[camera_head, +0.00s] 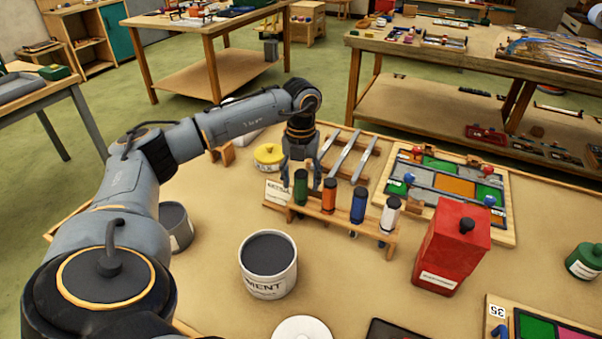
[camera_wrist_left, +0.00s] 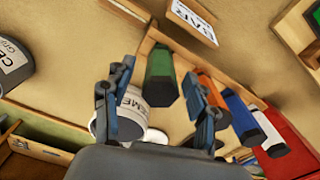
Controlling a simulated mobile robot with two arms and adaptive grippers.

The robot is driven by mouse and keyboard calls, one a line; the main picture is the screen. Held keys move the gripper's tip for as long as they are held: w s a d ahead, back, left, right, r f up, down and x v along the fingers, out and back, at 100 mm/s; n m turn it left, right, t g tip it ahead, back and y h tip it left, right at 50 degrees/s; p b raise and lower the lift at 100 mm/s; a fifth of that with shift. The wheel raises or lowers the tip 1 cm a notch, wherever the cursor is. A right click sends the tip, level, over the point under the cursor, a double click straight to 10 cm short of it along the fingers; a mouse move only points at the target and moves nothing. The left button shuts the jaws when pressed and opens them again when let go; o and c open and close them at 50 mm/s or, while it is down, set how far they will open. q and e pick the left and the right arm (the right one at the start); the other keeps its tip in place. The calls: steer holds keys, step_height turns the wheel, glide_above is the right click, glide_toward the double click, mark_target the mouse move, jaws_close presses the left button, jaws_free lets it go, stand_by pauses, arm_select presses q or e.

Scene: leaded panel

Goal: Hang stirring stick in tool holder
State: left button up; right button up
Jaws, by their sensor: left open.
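A wooden tool holder (camera_head: 345,222) stands on the table with a row of upright tools in it. From left to right they have a green handle (camera_head: 300,187), an orange handle (camera_head: 329,195), a blue handle (camera_head: 358,205) and a white handle (camera_head: 390,214). I cannot tell which, if any, is the stirring stick. My left gripper (camera_head: 301,176) points down at the green handle and is open. In the left wrist view the green handle (camera_wrist_left: 161,78) lies between the spread fingers (camera_wrist_left: 158,100); contact cannot be told. My right gripper is out of view.
A cement tub (camera_head: 268,270) stands in front of the holder, a grey pot (camera_head: 176,226) to its left. A red container (camera_head: 452,247) stands right of the holder. Metal strips (camera_head: 343,156), a yellow tin (camera_head: 268,155) and a leaded panel (camera_head: 447,185) lie behind.

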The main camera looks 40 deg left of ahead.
arm_select(q)
step_height(320, 180, up, 12)
steer(key=shift+f, duration=0.1)
stand_by(0.5)
